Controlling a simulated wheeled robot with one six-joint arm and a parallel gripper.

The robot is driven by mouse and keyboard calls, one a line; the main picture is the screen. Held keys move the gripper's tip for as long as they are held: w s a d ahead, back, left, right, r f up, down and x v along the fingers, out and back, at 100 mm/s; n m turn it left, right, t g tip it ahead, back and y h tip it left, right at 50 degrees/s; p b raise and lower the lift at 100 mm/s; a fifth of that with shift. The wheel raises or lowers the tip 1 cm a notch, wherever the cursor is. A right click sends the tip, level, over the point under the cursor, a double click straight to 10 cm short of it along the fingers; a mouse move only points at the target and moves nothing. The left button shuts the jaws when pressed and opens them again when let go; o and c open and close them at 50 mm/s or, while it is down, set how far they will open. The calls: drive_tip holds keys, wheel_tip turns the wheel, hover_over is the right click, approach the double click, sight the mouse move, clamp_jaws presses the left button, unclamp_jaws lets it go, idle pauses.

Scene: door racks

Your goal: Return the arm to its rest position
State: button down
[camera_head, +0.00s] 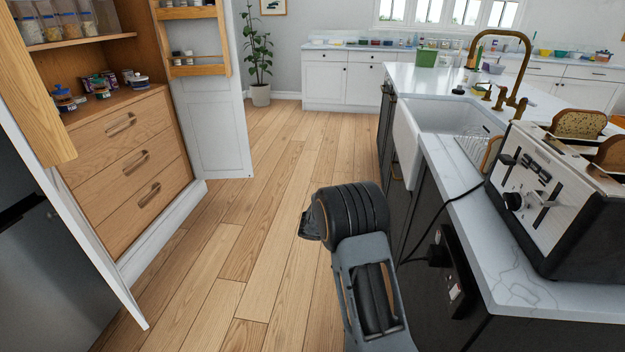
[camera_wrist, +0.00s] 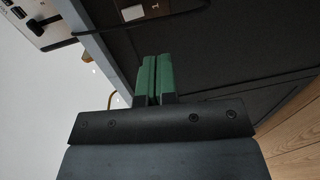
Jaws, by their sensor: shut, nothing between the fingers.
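My gripper (camera_wrist: 153,78) shows in the wrist view with its two green fingers side by side, shut and empty. Beyond the fingertips is the dark side of the island cabinet (camera_wrist: 215,52). In the head view my arm reaches forward over the floor, just left of the island, with its dark rounded joint at the picture's middle. The gripper's fingers are hidden in the head view.
The kitchen island (camera_head: 545,297) with a toaster (camera_head: 560,195) stands close on the right. A black cord runs from the toaster to an outlet (camera_head: 452,270). An open pantry (camera_head: 125,125) with its door (camera_head: 207,120) is on the left. The wooden floor (camera_head: 265,200) between is clear.

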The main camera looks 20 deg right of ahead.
wheel_tip(320, 180, down, 5)
drive_tip(key=s+a+n+y, duration=0.2)
drive_tip(key=s+n+y, duration=0.1)
drive_tip(key=n, duration=0.1)
drive_tip(key=s+a+r+n+t+y+p, duration=0.1)
drive_tip(key=s+a+r+t+y+p, duration=0.2)
drive_tip(key=s+a+r+y+p, duration=0.25)
drive_tip(key=s+a+r+t+y+p, duration=0.1)
drive_tip(key=a+r+t+y+p, duration=0.1)
drive_tip(key=r, duration=0.6)
drive_tip(key=s+a+r+t+y+p, duration=0.2)
drive_tip(key=a+r+t+p, duration=0.1)
drive_tip(key=a+r+p, duration=0.3)
drive_tip(key=s+a+r+n+t+y+p, duration=0.1)
drive_tip(key=a+r+t+y+p, duration=0.1)
drive_tip(key=r, duration=0.8)
drive_tip(key=a+t+p, duration=0.1)
drive_tip(key=a+p, duration=0.1)
drive_tip(key=shift+s+a+r+t, duration=0.3)
drive_tip(key=shift+s+a+r, duration=0.05)
drive_tip(key=shift+a, duration=0.1)
